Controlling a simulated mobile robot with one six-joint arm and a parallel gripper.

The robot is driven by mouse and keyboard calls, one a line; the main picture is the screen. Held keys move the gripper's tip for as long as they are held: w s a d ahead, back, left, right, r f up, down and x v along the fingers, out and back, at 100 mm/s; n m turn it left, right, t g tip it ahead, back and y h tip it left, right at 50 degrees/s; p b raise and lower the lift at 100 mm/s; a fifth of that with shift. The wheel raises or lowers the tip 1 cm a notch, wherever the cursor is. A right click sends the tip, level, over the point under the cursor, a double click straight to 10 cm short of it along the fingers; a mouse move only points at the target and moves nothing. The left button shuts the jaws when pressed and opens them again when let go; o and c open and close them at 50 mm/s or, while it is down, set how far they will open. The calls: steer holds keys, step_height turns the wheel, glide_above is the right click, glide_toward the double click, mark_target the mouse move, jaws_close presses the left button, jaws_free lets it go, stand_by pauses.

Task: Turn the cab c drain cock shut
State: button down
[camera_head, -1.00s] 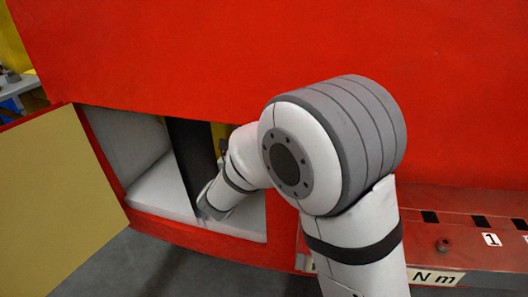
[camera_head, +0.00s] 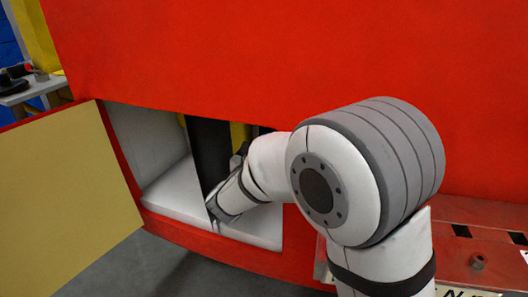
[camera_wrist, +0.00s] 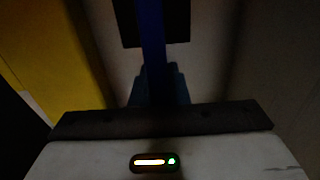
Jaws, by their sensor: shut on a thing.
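A narrow blue bar (camera_wrist: 152,35), which looks like the drain cock's handle, runs down from the top of the dark wrist view. My gripper (camera_wrist: 159,88) is shut on it, with the dark jaws around its lower end. In the head view my arm reaches into an open compartment in the red cab wall. There the cock cannot be made out, and my jaws are hidden by the wrist and the dark upright. A black block (camera_wrist: 178,28) sits behind the bar in the wrist view. No label for the cab or cock can be read.
The compartment has a pale floor (camera_head: 175,190) and a black upright panel (camera_head: 207,150). A yellow part stands deeper inside and on the left of the wrist view (camera_wrist: 50,60). The open door (camera_head: 65,195) hangs left. A red ledge (camera_head: 490,245) is at right.

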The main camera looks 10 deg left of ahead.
steer(key=c, duration=1.4)
jaws_free()
steer(key=p+v, duration=0.1)
steer(key=v, duration=0.7)
steer(key=shift+p, duration=0.35)
steer(key=shift+f, duration=0.1)
